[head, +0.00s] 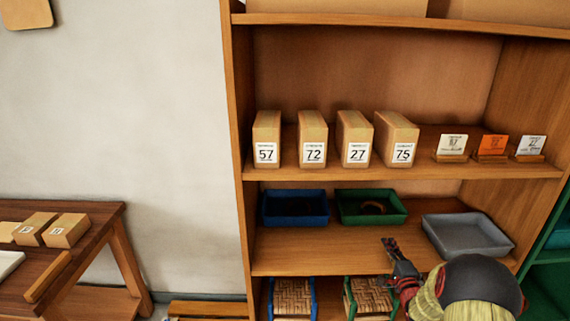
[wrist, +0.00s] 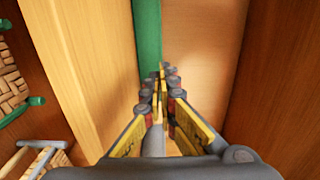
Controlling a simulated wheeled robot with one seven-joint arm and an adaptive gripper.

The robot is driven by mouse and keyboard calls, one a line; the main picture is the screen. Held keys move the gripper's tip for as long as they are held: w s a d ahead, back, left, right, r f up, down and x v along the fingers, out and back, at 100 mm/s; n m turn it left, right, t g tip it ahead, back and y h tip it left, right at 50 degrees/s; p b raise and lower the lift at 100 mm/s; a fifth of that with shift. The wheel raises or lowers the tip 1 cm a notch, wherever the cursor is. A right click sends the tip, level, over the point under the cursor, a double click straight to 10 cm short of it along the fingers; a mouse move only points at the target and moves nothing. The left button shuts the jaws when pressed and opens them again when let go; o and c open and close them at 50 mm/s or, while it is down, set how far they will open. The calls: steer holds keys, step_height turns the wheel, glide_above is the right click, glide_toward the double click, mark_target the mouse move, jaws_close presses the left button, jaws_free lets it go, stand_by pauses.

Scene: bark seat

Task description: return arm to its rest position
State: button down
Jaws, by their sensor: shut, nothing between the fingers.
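My gripper (head: 389,243) is at the lower right of the head view, in front of the shelf with the trays. In the wrist view my gripper (wrist: 163,72) has its fingers together with nothing between them. Its tips point toward a green surface (wrist: 147,40), which may be the green tray. In the head view the green tray (head: 370,220) holds a small dark curved item and stands just beyond the gripper. Whether the fingertips touch anything cannot be told.
The wooden shelf unit (head: 400,256) holds a blue tray (head: 294,221) and a grey tray (head: 467,252) beside the gripper. Several numbered boxes (head: 312,127) stand above. Woven seats (head: 292,298) are below. A wooden table (head: 100,235) stands at left, with clear wall between.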

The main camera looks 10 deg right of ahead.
steer(key=w+a+r+n+g, duration=0.25)
steer(key=a+r+n, duration=0.25)
steer(key=a+r, duration=0.45)
steer(key=s+a+r+n+g, duration=0.4)
steer(key=s+a+r+n, duration=0.1)
steer(key=s+a+r, duration=0.35)
steer(key=s+a+n+g+y, duration=0.2)
steer(key=s+a+n, duration=0.3)
steer(key=s, duration=1)
steer(key=s+a+n+g+y, duration=0.2)
steer(key=s+a+n, duration=0.3)
steer(key=s+a, duration=0.7)
steer(key=s+g, duration=0.1)
steer(key=s, duration=0.1)
steer(key=shift+s+a+f+n, duration=0.2)
steer(key=shift+s+a+n, duration=0.1)
steer(key=shift+s, duration=0.1)
steer(key=shift+g, duration=0.25)
